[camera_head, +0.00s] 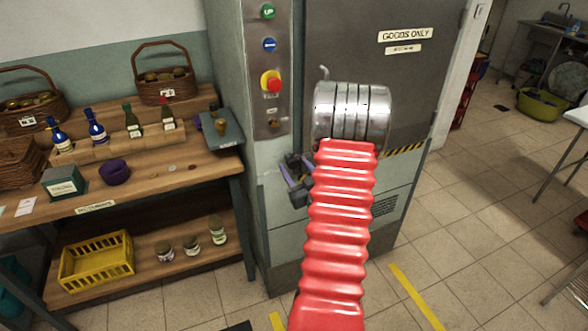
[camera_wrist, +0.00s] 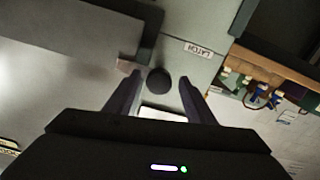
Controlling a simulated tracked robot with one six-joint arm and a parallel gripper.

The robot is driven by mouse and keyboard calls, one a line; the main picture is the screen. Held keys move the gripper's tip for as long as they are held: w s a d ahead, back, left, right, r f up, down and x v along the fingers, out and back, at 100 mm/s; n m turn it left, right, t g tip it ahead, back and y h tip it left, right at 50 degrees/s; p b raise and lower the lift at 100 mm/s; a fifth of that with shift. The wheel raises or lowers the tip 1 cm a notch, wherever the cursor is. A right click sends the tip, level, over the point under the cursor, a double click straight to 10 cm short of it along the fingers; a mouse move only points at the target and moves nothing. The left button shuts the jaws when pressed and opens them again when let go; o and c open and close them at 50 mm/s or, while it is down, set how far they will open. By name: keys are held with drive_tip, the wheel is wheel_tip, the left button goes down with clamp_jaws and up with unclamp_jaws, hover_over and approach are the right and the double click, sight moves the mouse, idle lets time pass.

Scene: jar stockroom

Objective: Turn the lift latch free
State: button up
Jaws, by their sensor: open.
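In the wrist view, a dark round knob (camera_wrist: 158,80) stands on the grey lift front. A small label (camera_wrist: 198,50) reading "LATCH" upside down is beside it. A small brownish tab (camera_wrist: 127,66) shows left of the knob. My gripper (camera_wrist: 161,91) is open, its two fingers on either side of the knob with gaps visible. I cannot tell how deep the knob sits between them. In the head view, my gripper (camera_head: 294,174) is at the front of the lift cabinet (camera_head: 268,185), below the button panel. The knob cannot be made out there.
The button panel (camera_head: 269,75) has green, blue and red buttons. The lift door (camera_head: 345,40) carries a "GOODS ONLY" sign (camera_head: 404,34). A wooden shelf (camera_head: 140,183) with bottles, baskets and a yellow crate (camera_head: 97,260) stands left.

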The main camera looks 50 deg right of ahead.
clamp_jaws()
drive_tip(key=shift+w+a, duration=0.1)
drive_tip(key=shift+a, duration=0.15)
drive_tip(key=shift+d, duration=0.1)
idle(0.6)
